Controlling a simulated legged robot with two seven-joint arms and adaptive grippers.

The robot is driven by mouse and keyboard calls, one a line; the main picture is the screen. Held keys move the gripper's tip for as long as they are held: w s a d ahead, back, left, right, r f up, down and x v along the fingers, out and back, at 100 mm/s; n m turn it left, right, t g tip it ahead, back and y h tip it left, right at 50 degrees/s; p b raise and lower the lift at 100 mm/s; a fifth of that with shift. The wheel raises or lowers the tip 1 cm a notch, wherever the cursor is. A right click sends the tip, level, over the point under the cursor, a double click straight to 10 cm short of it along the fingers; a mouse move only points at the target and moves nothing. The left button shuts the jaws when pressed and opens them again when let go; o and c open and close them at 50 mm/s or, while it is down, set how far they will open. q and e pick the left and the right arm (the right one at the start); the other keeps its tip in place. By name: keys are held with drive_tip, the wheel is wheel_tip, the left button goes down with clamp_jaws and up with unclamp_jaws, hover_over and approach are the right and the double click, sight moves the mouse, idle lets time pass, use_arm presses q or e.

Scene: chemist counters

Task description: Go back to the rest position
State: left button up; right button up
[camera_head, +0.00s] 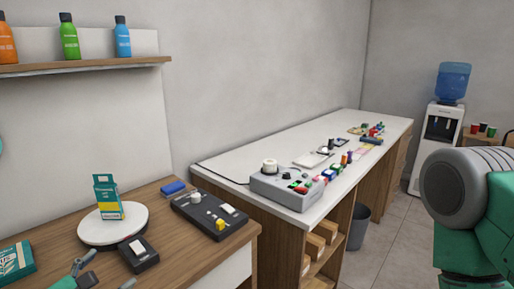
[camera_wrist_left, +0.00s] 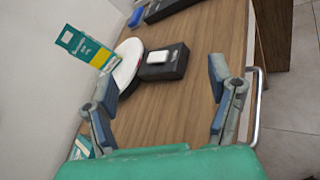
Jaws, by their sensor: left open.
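My left gripper (camera_head: 76,274) shows at the bottom left of the head view, in front of the wooden counter (camera_head: 185,260). In the left wrist view my left gripper (camera_wrist_left: 160,95) has its two fingers wide apart with nothing between them but bare wood beyond. The green and grey arm part at the right edge of the head view is mine. My right gripper is not in view.
A box (camera_head: 107,197) stands on a white round turntable (camera_head: 112,230). A black device (camera_head: 138,254) and a black panel (camera_head: 209,214) lie beside it. A teal box (camera_head: 16,262) lies left. A white counter (camera_head: 270,152) stretches behind. A shelf (camera_head: 90,66) holds bottles.

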use_arm(q)
drive_tip(key=s+d+f+m+g+h, duration=0.1)
drive_tip(key=s+d+f+m+g, duration=0.25)
drive_tip(key=s+f+m, duration=0.45)
drive_tip(key=s+d+f+m+g, duration=0.2)
drive_tip(key=s+f+m+g, duration=0.3)
drive_tip(key=f+m, duration=0.3)
drive_tip(key=s+a+f+m+g+y, duration=0.1)
drive_tip(key=s+a+f+m+g, duration=0.2)
drive_tip(key=s+m, duration=0.35)
drive_tip(key=s+a+f+m+g+y, duration=0.1)
drive_tip(key=s+f+m+g, duration=0.2)
drive_tip(key=s+f+m, duration=0.4)
wheel_tip(320, 180, down, 8)
drive_tip(key=d+b, duration=0.1)
drive_tip(key=b, duration=0.9)
drive_tip(key=shift+w+d+y, duration=0.15)
drive_tip(key=shift+w+y, duration=0.15)
drive_tip(key=shift+w, duration=0.05)
drive_tip(key=shift+r, duration=0.15)
